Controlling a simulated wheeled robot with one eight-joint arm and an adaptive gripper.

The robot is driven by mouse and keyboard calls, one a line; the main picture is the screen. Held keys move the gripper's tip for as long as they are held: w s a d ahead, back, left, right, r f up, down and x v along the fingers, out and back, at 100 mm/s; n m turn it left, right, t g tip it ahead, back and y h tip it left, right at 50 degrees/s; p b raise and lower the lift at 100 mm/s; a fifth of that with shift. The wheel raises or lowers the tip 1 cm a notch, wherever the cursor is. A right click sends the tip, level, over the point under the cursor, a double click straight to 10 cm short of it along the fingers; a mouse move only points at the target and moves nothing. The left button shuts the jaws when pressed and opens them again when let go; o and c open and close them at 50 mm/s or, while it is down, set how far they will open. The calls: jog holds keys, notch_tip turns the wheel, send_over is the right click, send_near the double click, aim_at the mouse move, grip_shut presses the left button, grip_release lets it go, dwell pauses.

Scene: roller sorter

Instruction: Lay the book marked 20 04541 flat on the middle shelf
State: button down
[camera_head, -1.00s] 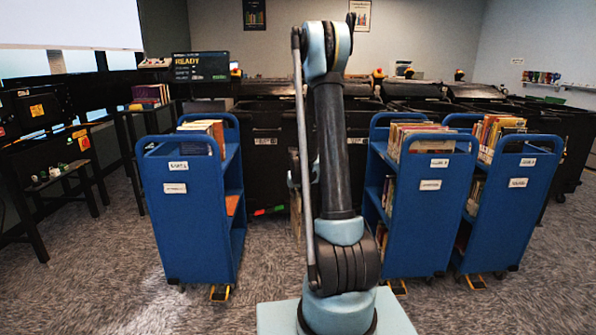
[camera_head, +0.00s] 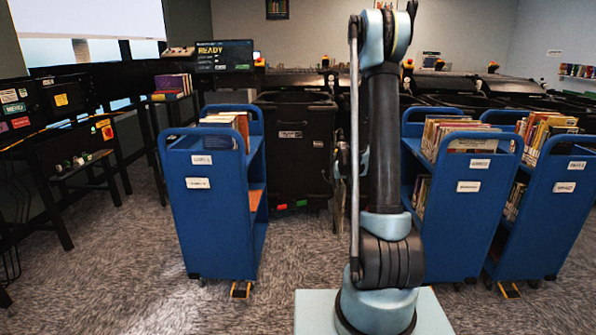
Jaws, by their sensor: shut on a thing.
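The left blue cart (camera_head: 207,225) stands left of my arm, with books (camera_head: 228,121) on its top shelf. Its middle shelf shows only as a sliver at its right side, where an orange flat thing (camera_head: 255,197) lies. Two more blue carts stand to the right; the nearer one (camera_head: 465,220) has books on its top and middle shelves. My gripper (camera_head: 339,188) is mostly hidden behind my arm, low and in front of the dark bins. It is shut on a narrow brownish thing that looks like a book's edge. I cannot read the mark 20 04541 anywhere.
The far right cart (camera_head: 548,215) stands close beside its neighbour. Dark bins (camera_head: 292,155) line the back. A black bench (camera_head: 45,185) and a stand with purple books (camera_head: 172,84) are at the left. Carpet (camera_head: 120,285) is clear at front left and between the carts.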

jog(key=w+a+m+y, duration=0.3)
jog(key=w+a+y, duration=0.4)
jog(key=w+a, duration=1.25)
jog(key=shift+a+f+t+y, duration=0.55)
jog(key=shift+a+f, duration=0.75)
jog(key=shift+a, duration=2.75)
jog(key=a+f+m+t+y, duration=0.1)
jog(key=a+f+m+y, duration=0.1)
jog(key=f, duration=0.6)
jog(key=w+a+f+m+t+y, duration=0.1)
jog(key=a+f+m+y, duration=0.1)
jog(key=a+f+y, duration=0.2)
jog(key=shift+a+f+t+y, duration=0.35)
jog(key=shift+a+f, duration=1.3)
jog(key=shift+f, duration=0.55)
jog(key=shift+w, duration=0.1)
jog(key=c, duration=1.6)
grip_release()
jog(key=shift+c, duration=0.2)
jog(key=shift+d, duration=0.15)
